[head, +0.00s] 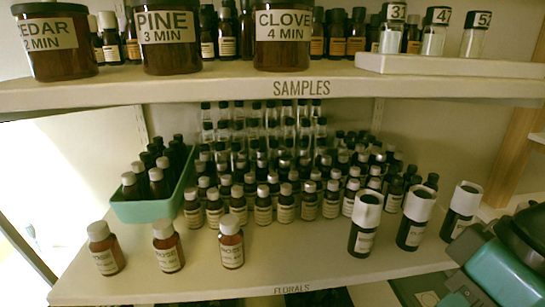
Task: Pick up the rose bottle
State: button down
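Three brown bottles with pale grey caps stand apart in a front row at the left of the lower shelf. The middle one (168,248) has a label that seems to read ROSE. The left one (104,250) and the right one (231,243) look alike, but their labels are too blurred to read surely. All three stand upright with nothing touching them. Teal and black parts at the lower right seem to be my arm. I cannot make out my gripper's fingertips.
A green tray (150,211) of dark bottles stands behind, at the left. Several grey-capped bottles (264,206) form rows behind. Three dark bottles with white collars (364,225) stand at front right. The upper shelf (200,92), marked SAMPLES, overhangs. The shelf front (280,272) is bare.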

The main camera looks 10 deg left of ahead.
aim_at(167, 243)
jog(key=z, duration=0.1)
jog(key=k, duration=0.65)
jog(key=u, duration=1.1)
jog(key=i, duration=0.5)
jog(key=z, duration=1.9)
jog(key=k, duration=0.8)
jog(key=u, duration=1.4)
